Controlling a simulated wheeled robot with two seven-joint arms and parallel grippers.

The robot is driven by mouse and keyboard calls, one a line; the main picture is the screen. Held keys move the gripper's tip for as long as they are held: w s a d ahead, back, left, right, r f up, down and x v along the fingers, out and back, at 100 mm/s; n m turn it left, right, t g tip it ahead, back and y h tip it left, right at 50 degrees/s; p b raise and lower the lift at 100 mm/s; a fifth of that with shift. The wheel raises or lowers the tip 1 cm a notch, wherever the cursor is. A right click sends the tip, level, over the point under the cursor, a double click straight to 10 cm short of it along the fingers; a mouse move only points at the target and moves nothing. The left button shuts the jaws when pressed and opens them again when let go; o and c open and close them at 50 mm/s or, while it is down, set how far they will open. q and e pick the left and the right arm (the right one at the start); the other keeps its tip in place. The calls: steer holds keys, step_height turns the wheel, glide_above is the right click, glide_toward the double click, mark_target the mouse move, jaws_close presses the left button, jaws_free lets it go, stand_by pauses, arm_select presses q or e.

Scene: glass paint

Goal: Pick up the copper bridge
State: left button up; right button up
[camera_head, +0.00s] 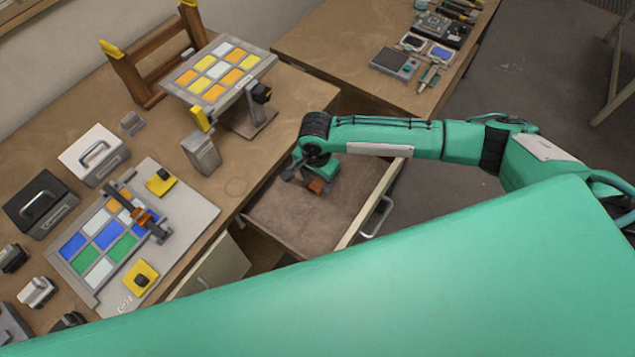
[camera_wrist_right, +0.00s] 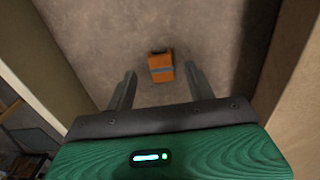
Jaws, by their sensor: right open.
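A copper-orange block with a grey band across it, which looks like the copper bridge (camera_wrist_right: 161,68), lies on the floor of the open drawer (camera_head: 285,215). In the head view it shows partly (camera_head: 318,186) below my right gripper (camera_head: 306,176), which hides the rest. My right gripper is over the drawer, pointing down. In the right wrist view its two fingers are apart, with the block between and beyond the fingertips. The fingers do not visibly touch it. My left gripper is not in view.
The drawer's side wall (camera_head: 372,200) stands close to my right arm. On the bench left of the drawer are a colored glass panel (camera_head: 100,245) with a dark and orange tool on it, and a tilted yellow-and-orange panel (camera_head: 222,70).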

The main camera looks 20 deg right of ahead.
mark_target(316, 186)
step_height(316, 186, down, 2)
steer(key=shift+w+f, duration=0.1)
steer(key=shift+w, duration=0.05)
steer(key=shift+f, duration=0.4)
steer(key=c, duration=1.1)
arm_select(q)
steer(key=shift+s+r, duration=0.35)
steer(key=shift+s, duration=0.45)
arm_select(e)
steer(key=shift+o, duration=0.2)
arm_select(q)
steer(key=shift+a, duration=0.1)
arm_select(e)
steer(key=shift+r, duration=0.2)
